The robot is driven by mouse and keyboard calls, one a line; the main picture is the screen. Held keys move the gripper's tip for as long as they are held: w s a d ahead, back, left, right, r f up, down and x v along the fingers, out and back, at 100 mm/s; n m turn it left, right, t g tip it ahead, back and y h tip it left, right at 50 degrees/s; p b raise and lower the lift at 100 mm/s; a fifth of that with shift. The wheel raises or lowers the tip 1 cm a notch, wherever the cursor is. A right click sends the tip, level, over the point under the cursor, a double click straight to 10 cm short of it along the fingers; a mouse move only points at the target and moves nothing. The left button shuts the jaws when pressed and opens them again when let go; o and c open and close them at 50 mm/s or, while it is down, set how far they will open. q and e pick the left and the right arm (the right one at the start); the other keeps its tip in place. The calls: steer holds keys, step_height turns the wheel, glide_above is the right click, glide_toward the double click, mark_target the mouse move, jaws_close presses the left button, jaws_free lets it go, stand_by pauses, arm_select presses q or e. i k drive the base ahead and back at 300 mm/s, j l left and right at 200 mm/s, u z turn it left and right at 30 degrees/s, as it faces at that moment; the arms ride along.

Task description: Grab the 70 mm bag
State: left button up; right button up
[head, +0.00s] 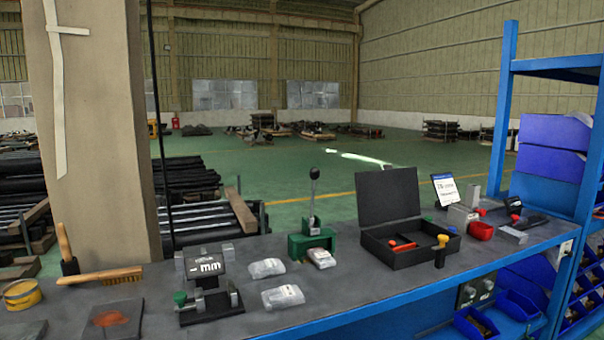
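Three small clear bags with pale labels lie on the dark grey workbench (350,288). One bag (267,268) lies just right of a black stand (211,300) with an "mm" sign (208,266). A second bag (283,297) lies nearer the front edge. A third bag (321,258) lies against the front of a green block (298,246). The bag labels are too small to read, so I cannot tell which is the 70 mm bag. Neither of my grippers is in view.
An open black case (410,253) with red and yellow items stands right of the bags. A brush (100,276) and a yellow tin (21,294) are at the left. A blue shelf post (502,108) rises at the right. The bench around the front bag is clear.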

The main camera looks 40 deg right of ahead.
mark_target(322, 258)
steer(key=z, duration=1.25)
steer(key=i+l, duration=0.2)
steer(key=l, duration=0.15)
steer(key=i+l+u, duration=0.1)
steer(key=l, duration=0.2)
steer(key=i+l, duration=0.25)
steer(key=i+l+u, duration=0.1)
steer(key=l, duration=0.35)
steer(key=i+l, duration=0.2)
steer(key=l, duration=0.2)
steer(key=j+u, duration=0.05)
